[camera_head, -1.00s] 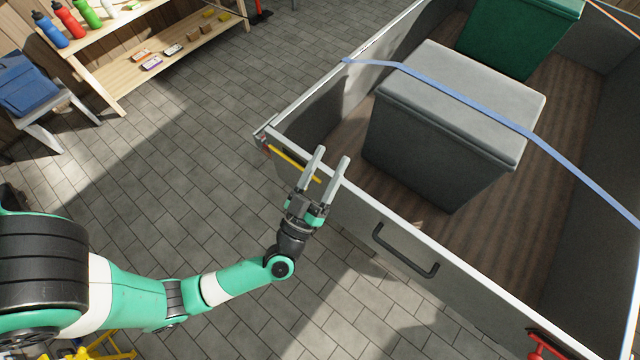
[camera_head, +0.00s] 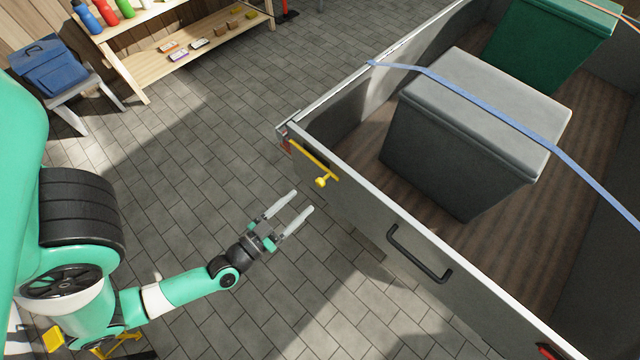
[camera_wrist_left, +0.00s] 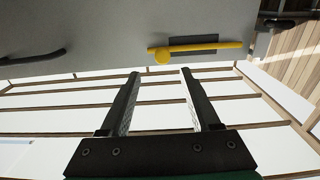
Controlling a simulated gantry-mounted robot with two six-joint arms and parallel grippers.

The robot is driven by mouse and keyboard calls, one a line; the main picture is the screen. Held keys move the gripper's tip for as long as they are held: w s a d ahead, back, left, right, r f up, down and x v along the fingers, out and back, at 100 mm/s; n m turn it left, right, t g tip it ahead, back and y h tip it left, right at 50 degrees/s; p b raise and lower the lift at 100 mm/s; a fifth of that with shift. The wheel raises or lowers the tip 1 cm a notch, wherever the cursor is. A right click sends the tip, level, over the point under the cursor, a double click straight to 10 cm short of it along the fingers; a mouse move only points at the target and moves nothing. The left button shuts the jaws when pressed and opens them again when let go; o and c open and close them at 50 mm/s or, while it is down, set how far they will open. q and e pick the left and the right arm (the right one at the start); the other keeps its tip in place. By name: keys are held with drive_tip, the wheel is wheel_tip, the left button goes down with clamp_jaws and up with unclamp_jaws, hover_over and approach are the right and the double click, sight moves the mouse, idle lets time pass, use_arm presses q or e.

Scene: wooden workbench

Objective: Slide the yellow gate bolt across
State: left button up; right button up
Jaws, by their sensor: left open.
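The yellow gate bolt (camera_head: 314,157) lies along the upper outside face of the grey trailer gate (camera_head: 372,205), near its left corner. Its round knob (camera_head: 321,182) sits at the bolt's right end in the head view. In the left wrist view the bolt (camera_wrist_left: 205,49) runs across a dark plate, with the knob (camera_wrist_left: 162,57) at its left end. My left gripper (camera_head: 299,202) is open and empty, apart from the bolt and in front of the gate. Its two fingers (camera_wrist_left: 160,72) point toward the gate in the wrist view. My right gripper is not in view.
A black handle (camera_head: 418,254) sticks out of the gate to the right of the bolt. A grey box (camera_head: 475,125) and a green box (camera_head: 550,45) stand inside the trailer. The paved floor (camera_head: 210,150) left of the gate is clear.

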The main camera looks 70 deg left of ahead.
sight(318, 184)
use_arm(q)
drive_tip(key=b+x, duration=0.1)
drive_tip(key=x, duration=0.8)
drive_tip(key=shift+a+f+b, duration=0.15)
drive_tip(key=shift+a+b, duration=0.1)
drive_tip(key=shift+b, duration=0.1)
clamp_jaws()
idle(0.8)
